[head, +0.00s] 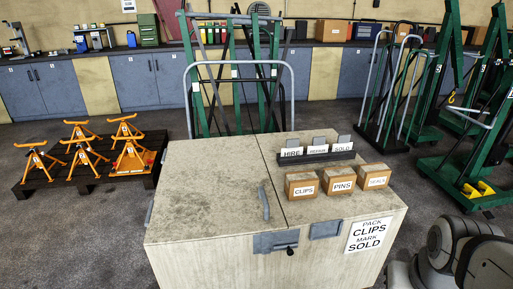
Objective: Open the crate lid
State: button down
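A large pale, worn crate (200,262) stands in the foreground of the head view. Its top is split by a seam. The left part, the lid (205,188), lies flat and closed. A grey handle (264,203) is on the lid beside the seam. A grey latch plate (272,242) with a black knob (290,251) is on the front upper edge, below the handle; whether it is fastened I cannot tell. Another grey plate (325,230) is to its right. My gripper is out of view; only links of my arm show at the bottom right.
On the crate's right top stand small boxes labelled CLIPS (303,188), PINS (339,184) and one unclear, with a card rack (317,154) behind. A sign (367,234) is on the front. Orange stands (131,155) sit on a dark pallet left. The lid's surface is clear.

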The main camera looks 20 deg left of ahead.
aim_at(220, 187)
jog(key=u, duration=1.2)
jog(key=k, duration=0.55)
jog(key=z, duration=0.3)
jog(key=i, duration=1.85)
jog(key=u, duration=0.45)
